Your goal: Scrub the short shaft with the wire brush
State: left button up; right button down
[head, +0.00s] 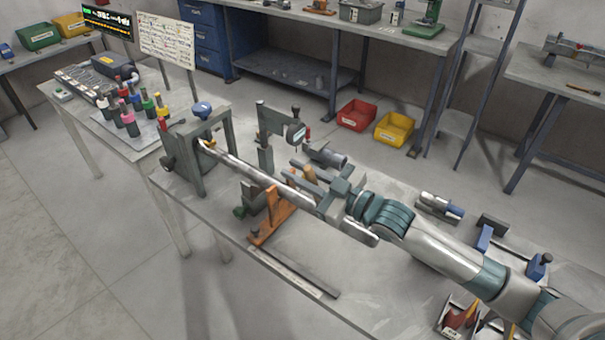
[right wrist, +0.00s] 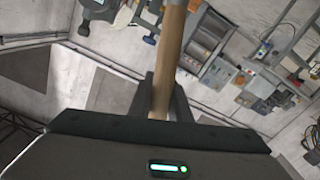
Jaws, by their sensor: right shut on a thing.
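A long silver shaft (head: 245,173) runs from the clamp stand (head: 186,158) at the left of the bench, over an orange support (head: 270,216). I cannot tell whether this is the short shaft. My right gripper (head: 318,192) is beside and partly in front of its near stretch; I cannot tell whether they touch. The gripper is shut on a wooden handle, seen as a small tan piece (head: 309,175) and in the right wrist view as a long stick (right wrist: 169,50). It looks like the wire brush's handle; I cannot make out the bristles. My left gripper is out of view.
A dial gauge stand (head: 265,150) rises close behind the shaft. Silver cylinders (head: 438,205) and blue blocks (head: 483,238) lie at the right of the bench. Colored bottles (head: 130,122) stand on the side table. The bench front around a dark flat bar (head: 295,274) is mostly clear.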

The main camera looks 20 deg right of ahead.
jog(key=shift+w+a, duration=0.1)
jog(key=shift+w, duration=0.05)
jog(key=shift+x, duration=1.7)
jog(key=shift+f, duration=0.1)
notch_tip(320, 180, up, 6)
jog(key=p, duration=0.5)
jog(key=shift+p, duration=0.3)
notch_tip(320, 180, up, 3)
jog(key=p, duration=0.2)
jog(key=shift+p, duration=0.4)
jog(key=shift+a, duration=0.1)
